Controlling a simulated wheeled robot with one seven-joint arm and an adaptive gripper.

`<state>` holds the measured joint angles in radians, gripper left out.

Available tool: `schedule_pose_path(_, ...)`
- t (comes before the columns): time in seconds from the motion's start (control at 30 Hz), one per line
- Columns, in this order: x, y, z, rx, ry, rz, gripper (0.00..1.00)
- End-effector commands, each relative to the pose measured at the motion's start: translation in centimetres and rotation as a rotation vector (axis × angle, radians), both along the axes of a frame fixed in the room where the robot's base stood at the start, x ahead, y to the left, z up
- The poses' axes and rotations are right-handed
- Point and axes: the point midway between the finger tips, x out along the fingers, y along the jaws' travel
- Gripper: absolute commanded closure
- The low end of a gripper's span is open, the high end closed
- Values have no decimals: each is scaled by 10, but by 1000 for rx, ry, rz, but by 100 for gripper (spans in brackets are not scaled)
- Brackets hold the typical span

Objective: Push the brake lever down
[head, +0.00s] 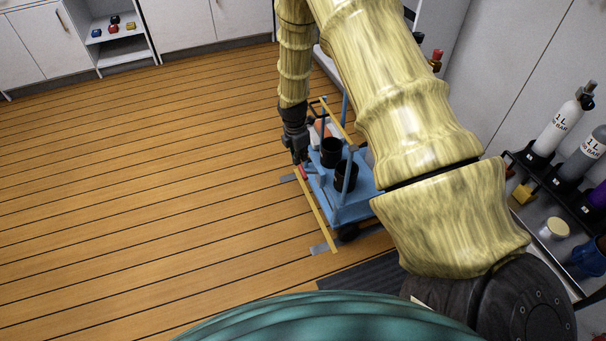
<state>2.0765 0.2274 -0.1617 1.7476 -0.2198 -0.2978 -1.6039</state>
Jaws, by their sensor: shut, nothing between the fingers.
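A blue cart (352,209) stands right of centre, partly hidden behind my arm. A small red piece (303,173), which looks like the brake lever, shows at the cart's left edge. Its angle is too small to tell. My gripper (300,161) is dark, points down and is shut and empty. Its fingertips are just above the red piece; I cannot tell if they touch it.
Black cups (331,152) stand on the cart. Yellow tape (323,222) and grey strips mark the floor beside it. A bottle rack (540,174) lines the right wall. The wooden floor (150,190) on the left is clear.

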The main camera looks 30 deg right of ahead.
Motion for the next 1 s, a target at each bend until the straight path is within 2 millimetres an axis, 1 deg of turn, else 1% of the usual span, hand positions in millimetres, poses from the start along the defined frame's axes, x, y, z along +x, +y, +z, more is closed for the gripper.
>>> schedule_pose_path(0.03,0,0,-8,0,0,0,100)
schedule_pose_path(0.4,0,-4,-47,0,0,-1,100)
schedule_pose_path(0.5,0,-5,-55,0,0,-2,100)
schedule_pose_path(0.67,0,-6,-60,0,0,-1,100)
schedule_pose_path(1.0,0,-6,-60,0,0,-1,100)
